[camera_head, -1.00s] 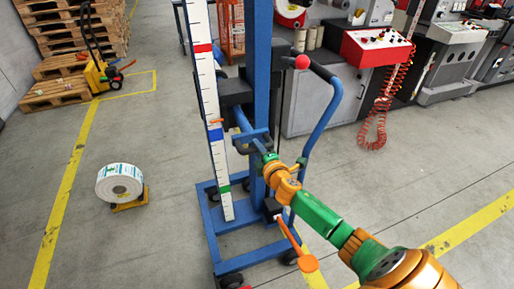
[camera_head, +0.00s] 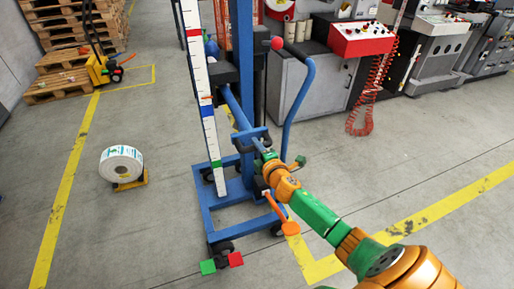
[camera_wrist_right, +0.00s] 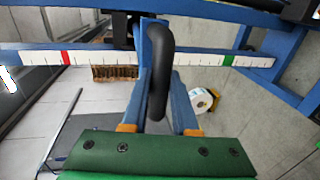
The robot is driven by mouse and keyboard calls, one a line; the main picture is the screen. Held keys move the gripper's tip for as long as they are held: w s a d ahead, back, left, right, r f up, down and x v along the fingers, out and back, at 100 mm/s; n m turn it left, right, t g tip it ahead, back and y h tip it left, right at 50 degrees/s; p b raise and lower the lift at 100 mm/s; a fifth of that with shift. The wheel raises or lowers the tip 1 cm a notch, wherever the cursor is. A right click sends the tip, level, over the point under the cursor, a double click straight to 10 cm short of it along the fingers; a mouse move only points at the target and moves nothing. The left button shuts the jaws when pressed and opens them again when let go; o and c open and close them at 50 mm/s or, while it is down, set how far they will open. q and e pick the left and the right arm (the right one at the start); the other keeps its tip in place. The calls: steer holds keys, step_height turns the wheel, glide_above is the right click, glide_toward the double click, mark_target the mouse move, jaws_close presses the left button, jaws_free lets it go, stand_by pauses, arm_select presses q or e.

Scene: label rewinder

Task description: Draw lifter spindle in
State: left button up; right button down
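The blue lifter (camera_head: 244,60) stands upright in the middle, with a white scale (camera_head: 209,110) marked in coloured bands beside its mast. Its blue spindle bar (camera_head: 236,107) reaches from the dark carriage towards me. A dark loop handle (camera_wrist_right: 160,50) is large in the right wrist view, with the blue fingers of my right gripper (camera_wrist_right: 162,95) on either side of it and apparently closed against it. In the head view my right gripper (camera_head: 261,149) is at the near end of the bar. The exact finger contact is partly hidden. My left gripper is out of view.
An orange lever (camera_head: 290,228) is below my right arm. Red (camera_head: 236,259) and green (camera_head: 208,267) tabs are at the near caster. A label roll (camera_head: 121,163) stands on the floor to the left. Machines line the back right; open floor lies at right.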

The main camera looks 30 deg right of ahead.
steer(key=c, duration=0.7)
jaws_free()
steer(key=shift+s+f, duration=0.15)
steer(key=shift+f, duration=0.05)
steer(key=shift+r, duration=0.1)
steer(key=p+v, duration=0.1)
steer(key=v, duration=0.6)
